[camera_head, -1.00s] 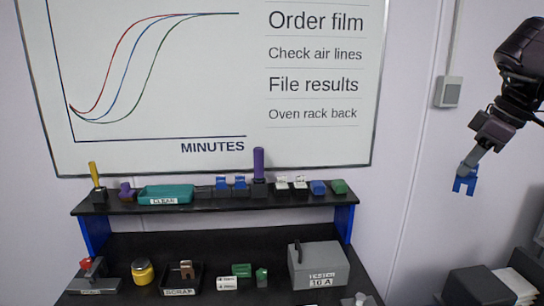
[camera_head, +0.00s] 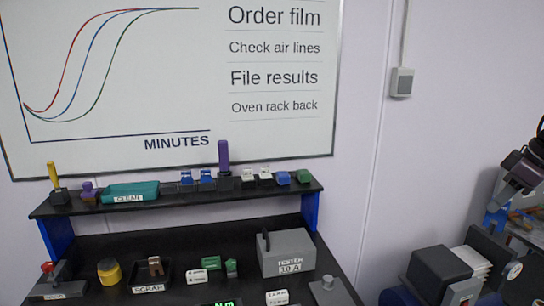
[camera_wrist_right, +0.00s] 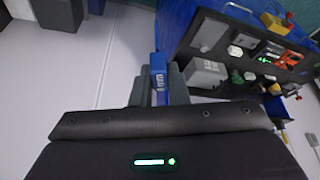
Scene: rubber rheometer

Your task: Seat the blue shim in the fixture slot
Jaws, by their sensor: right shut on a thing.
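My right gripper (camera_head: 500,208) is at the right edge of the head view, apart from the bench. It is shut on a blue piece (camera_head: 490,220), which I take to be the blue shim. In the right wrist view the shim (camera_wrist_right: 157,64) stands between the two grey fingers (camera_wrist_right: 158,88), its far end beyond the tips. The black shelf (camera_head: 120,205) holds a row of small blocks and holders, including two with blue pieces (camera_head: 186,177) (camera_head: 207,176). I cannot tell which item is the fixture with the slot. My left gripper is not in view.
On the bench below stand a grey tester box (camera_head: 287,252), a scrap tray (camera_head: 152,283), a yellow jar (camera_head: 110,271) and small green and white blocks. A dark grey box (camera_head: 440,270) and other equipment stand at the lower right. Bare floor lies left of the fingers in the wrist view.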

